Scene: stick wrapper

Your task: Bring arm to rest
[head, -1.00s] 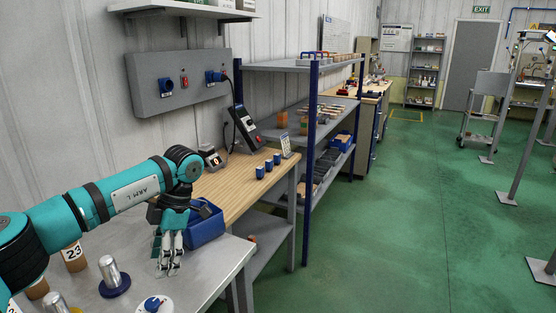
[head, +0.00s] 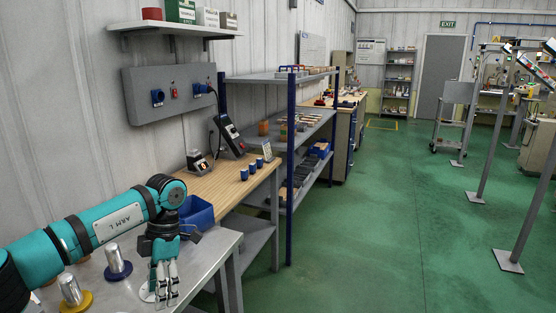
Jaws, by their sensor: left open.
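My left arm comes in from the left, teal with black joints, and reaches over the near grey metal table (head: 212,248). My left gripper (head: 167,300) points down from the wrist, above or at the table's front part, with its fingers a little apart. I see nothing between the fingers. It is in front of a white round base (head: 147,293), which it partly hides. A blue bin (head: 197,216) stands behind the wrist. My right gripper is out of view.
Metal cylinders stand on a blue base (head: 118,265) and on a yellow base (head: 72,293), left of the gripper. A wooden bench (head: 222,187) with several blue cups and a shelving rack (head: 290,170) lie beyond.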

